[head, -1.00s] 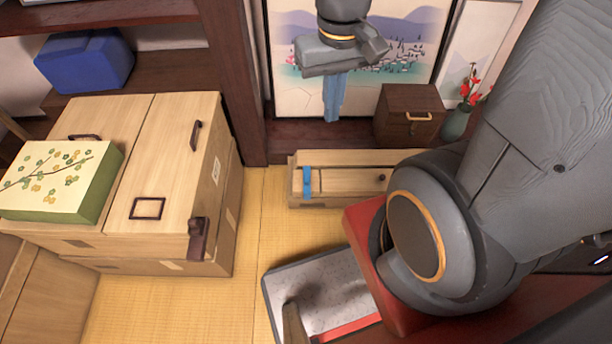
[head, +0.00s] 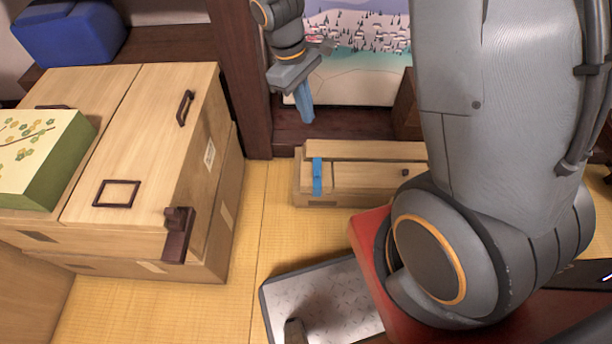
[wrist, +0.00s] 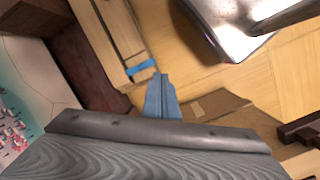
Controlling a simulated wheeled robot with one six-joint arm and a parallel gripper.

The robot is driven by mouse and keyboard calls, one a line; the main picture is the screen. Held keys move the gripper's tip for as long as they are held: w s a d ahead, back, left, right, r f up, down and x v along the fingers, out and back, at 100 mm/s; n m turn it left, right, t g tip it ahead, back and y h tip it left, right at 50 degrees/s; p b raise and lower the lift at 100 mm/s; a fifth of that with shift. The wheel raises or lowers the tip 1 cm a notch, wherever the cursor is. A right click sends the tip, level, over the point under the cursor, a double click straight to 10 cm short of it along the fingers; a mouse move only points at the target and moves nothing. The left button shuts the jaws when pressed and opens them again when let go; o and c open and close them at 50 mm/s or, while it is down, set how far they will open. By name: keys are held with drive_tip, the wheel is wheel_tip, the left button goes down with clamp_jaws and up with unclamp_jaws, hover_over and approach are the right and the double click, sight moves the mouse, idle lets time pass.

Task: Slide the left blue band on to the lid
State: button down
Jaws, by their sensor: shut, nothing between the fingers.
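A long low wooden box (head: 324,200) lies on the tatami against the dark wood step, with a lid (head: 375,176) on it that bears a small dark knob. The left blue band (head: 317,177) stands across the box near its left end; it also shows in the wrist view (wrist: 140,68). My gripper (head: 308,112) is shut and empty, above and slightly left of the band, pointing down. In the wrist view its blue fingertips (wrist: 162,82) are together, apart from the band. The right part of the box is hidden behind my arm.
A large pale wooden chest (head: 150,130) with dark handles stands at left, with a green-sided box (head: 50,160) on it. A blue bundle (head: 72,32) sits on the shelf. Bare tatami (head: 262,215) lies between chest and long box.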

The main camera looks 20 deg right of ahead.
drive_tip(key=w+a+f+n+b, duration=0.1)
drive_tip(key=w+f+n+b, duration=0.1)
drive_tip(key=f, duration=0.7)
drive_tip(key=w+a+f+n+h+b, duration=0.1)
drive_tip(key=w+f+b, duration=0.4)
drive_tip(key=f, duration=0.5)
drive_tip(key=w+a+f+n+h+b, duration=0.1)
drive_tip(key=w+a+f+n+b, duration=0.1)
drive_tip(key=f+b, duration=0.4)
wheel_tip(320, 180, down, 4)
drive_tip(key=shift+w+a+r+n, duration=0.1)
drive_tip(key=shift+w+a+n, duration=0.05)
drive_tip(key=shift+w+n, duration=0.75)
drive_tip(key=shift+b, duration=0.3)
drive_tip(key=b, duration=0.4)
approach(313, 176)
drive_tip(key=f, duration=0.1)
drive_tip(key=a+f, duration=0.1)
drive_tip(key=f, duration=0.1)
drive_tip(key=w+a+f, duration=0.1)
drive_tip(key=f, duration=0.1)
drive_tip(key=shift+a, duration=0.15)
drive_tip(key=d, duration=0.1)
drive_tip(key=s+d+b, duration=0.1)
drive_tip(key=d, duration=0.1)
drive_tip(key=shift+s+d, duration=0.15)
drive_tip(key=shift+d, duration=0.25)
